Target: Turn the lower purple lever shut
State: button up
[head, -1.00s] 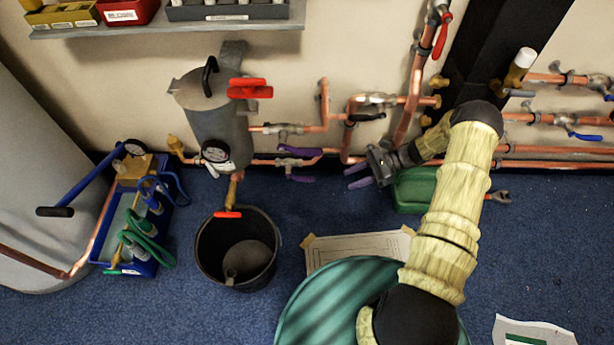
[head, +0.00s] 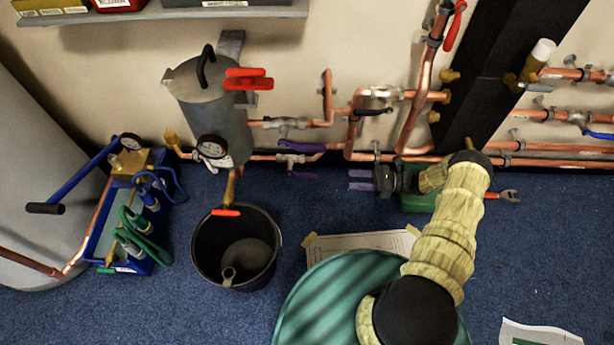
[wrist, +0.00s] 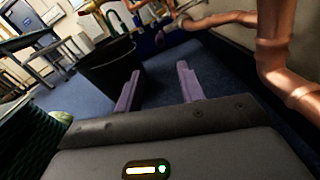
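The lower purple lever (head: 297,175) is near the floor, just below the lower copper pipe, in the head view. It appears to lie roughly along the pipe. Another purple lever (head: 306,147) is just above it. My gripper (head: 361,180) is to the right of the lower lever, with a clear gap between them. Its purple fingers point left in the head view and are apart. In the wrist view, the open fingers (wrist: 157,90) have nothing between them.
A black bucket (head: 203,265) stands left of my gripper, below the grey tank (head: 217,120). Copper pipes (head: 335,157) run along the wall close above my gripper. A green drum (head: 325,300) and a paper sheet (head: 345,246) are in front. Blue floor is clear between bucket and gripper.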

aim_at(307, 176)
jog(key=a+b, duration=0.1)
jog(key=a, duration=0.4)
jog(key=w+a+b, duration=0.1)
jog(key=a+b, duration=0.1)
jog(key=a, duration=0.4)
jog(key=a+b, duration=0.1)
jog(key=a, duration=0.4)
jog(key=shift+w+a, duration=0.2)
jog(key=shift+a, duration=0.1)
jog(key=shift+c, duration=0.5)
grip_shut()
